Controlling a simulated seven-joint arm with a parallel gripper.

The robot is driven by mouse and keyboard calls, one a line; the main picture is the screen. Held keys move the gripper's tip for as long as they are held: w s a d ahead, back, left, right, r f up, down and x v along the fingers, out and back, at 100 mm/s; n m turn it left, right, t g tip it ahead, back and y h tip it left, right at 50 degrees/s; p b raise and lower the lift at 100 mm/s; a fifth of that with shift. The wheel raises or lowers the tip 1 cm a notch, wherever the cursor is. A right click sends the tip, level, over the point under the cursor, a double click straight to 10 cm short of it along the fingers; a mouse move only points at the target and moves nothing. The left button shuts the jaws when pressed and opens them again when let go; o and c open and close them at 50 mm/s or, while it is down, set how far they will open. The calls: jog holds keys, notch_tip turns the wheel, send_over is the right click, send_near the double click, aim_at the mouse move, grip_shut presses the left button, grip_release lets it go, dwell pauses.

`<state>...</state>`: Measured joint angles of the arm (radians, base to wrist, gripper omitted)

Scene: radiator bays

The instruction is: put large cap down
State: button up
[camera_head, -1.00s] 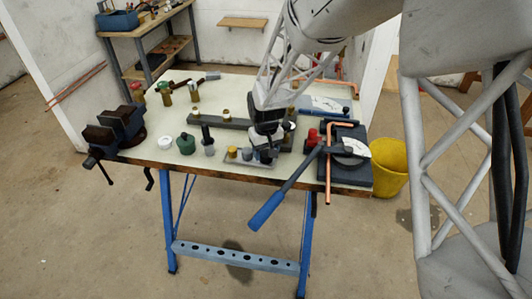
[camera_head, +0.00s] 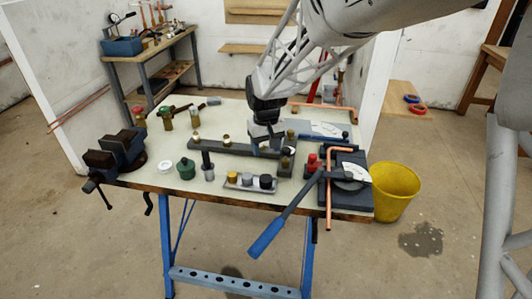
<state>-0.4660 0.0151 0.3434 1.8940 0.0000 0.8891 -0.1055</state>
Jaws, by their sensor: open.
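A small grey tray (camera_head: 250,187) near the front of the bench holds several caps: a brass-yellow cap (camera_head: 232,177), a grey cap (camera_head: 247,178) and a wide dark cap (camera_head: 265,181) at its right end. The dark cap looks the largest, but I cannot tell for sure that it is the large cap. My gripper (camera_head: 264,149) is open, behind the tray and over the right part of a long dark rail (camera_head: 210,147). It is apart from the caps. The fingertips are small and partly blend with the rail, so I cannot see whether they touch anything.
A pipe bender (camera_head: 345,180) with a blue handle stands at the bench's right edge, a blue-black vise (camera_head: 122,150) at the left. A green jar (camera_head: 186,169), a white lid (camera_head: 165,166) and a dark bottle (camera_head: 206,160) stand left of the tray. A yellow bucket (camera_head: 395,192) is on the floor.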

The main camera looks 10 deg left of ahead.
dwell(0.9)
jog(key=s+d+r+m, duration=0.1)
jog(key=s+d+r, duration=0.25)
jog(key=d, duration=0.25)
jog(key=s+d+r+m+t, duration=0.1)
jog(key=s+d+r, duration=0.2)
jog(key=s+d, duration=0.3)
jog(key=s+d+r+m, duration=0.1)
jog(key=s+d+r, duration=0.25)
jog(key=d, duration=0.35)
jog(key=s+d+m, duration=0.2)
jog(key=s+d, duration=0.4)
jog(key=s, duration=0.3)
jog(key=s+d+r+m+t, duration=0.1)
jog(key=s+d, duration=0.5)
jog(key=s, duration=0.3)
jog(key=shift+s+m+t, duration=0.3)
jog(key=shift+s+m, duration=0.05)
jog(key=shift+m, duration=0.05)
jog(key=shift+d, duration=0.1)
